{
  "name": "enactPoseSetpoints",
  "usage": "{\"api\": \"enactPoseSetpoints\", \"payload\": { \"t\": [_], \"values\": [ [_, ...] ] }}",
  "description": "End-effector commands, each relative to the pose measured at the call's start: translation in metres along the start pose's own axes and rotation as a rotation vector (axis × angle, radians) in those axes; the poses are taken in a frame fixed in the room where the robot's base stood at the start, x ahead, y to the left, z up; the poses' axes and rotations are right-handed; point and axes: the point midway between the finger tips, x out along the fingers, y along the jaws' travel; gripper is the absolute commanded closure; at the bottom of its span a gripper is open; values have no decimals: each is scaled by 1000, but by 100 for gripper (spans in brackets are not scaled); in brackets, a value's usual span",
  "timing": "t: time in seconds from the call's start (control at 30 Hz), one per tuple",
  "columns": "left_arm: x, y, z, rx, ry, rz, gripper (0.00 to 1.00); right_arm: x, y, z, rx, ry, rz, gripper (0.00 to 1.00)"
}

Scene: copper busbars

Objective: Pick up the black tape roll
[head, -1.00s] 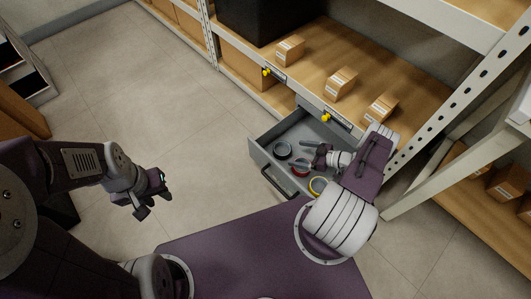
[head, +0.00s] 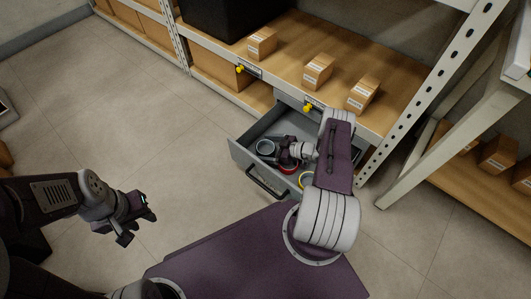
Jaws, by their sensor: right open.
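The black tape roll (head: 265,147) lies in the open grey drawer, near its left side in the head view. My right gripper (head: 281,157) reaches into the drawer just to the right of the black roll. Its jaws are open and no roll is seen between them. Whether a fingertip touches the black roll I cannot tell. A red tape roll (head: 289,170) lies below my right gripper, partly hidden by it. A yellow tape roll (head: 304,180) is partly hidden by my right arm. My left gripper (head: 141,225) is open and empty over the floor at the left.
The drawer's handle (head: 266,183) and front face the open floor. Above the drawer is a wooden shelf (head: 290,60) with several small cardboard boxes and a large black bin (head: 225,15). A white shelf post (head: 420,95) stands right of my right arm.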

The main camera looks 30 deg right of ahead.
Motion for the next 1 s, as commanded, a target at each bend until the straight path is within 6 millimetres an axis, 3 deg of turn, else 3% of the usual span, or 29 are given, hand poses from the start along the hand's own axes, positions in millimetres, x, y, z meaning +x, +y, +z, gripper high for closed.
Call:
{"api": "enactPoseSetpoints", "payload": {
  "t": [0.2, 0.43, 0.77, 1.0],
  "values": [
    [-1, 0, 0, 0, 1, 0, 66, 1, 0, -1, 1, 0, 1, 4],
    [-1, 0, 0, 0, 1, 0, 66, 0, 0, -1, 1, -1, 1, 68],
    [-8, 0, -1, 0, 1, 0, 66, -3, 0, -9, 1, 0, 1, 70],
    [-52, 1, -6, 0, 1, 0, 66, -23, 0, -57, 1, 0, 1, 70]
  ]
}}
